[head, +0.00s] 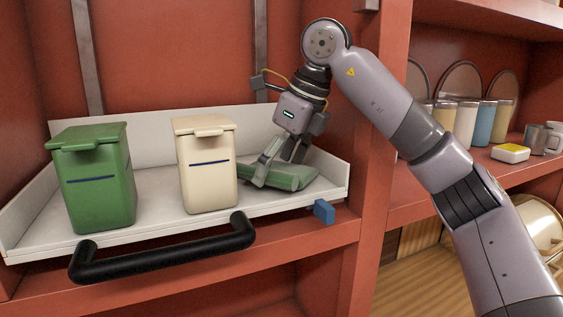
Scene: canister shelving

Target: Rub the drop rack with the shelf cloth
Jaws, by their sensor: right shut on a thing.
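The drop rack (160,213) is a white tray with raised back and side walls and a black bar handle along its front. The green shelf cloth (291,177) lies on the right part of the rack's floor. My right gripper (270,174) points down from above and is shut on the cloth, pressed close to the rack's surface. The fingers partly cover the cloth. My left gripper is not in view.
A green canister (95,185) and a cream canister (207,170) stand on the rack, the cream one left of the cloth. A blue block (324,212) sits at the front right edge. A red post (372,160) divides off the right shelf, which holds several canisters, a yellow-topped box (510,153) and cups.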

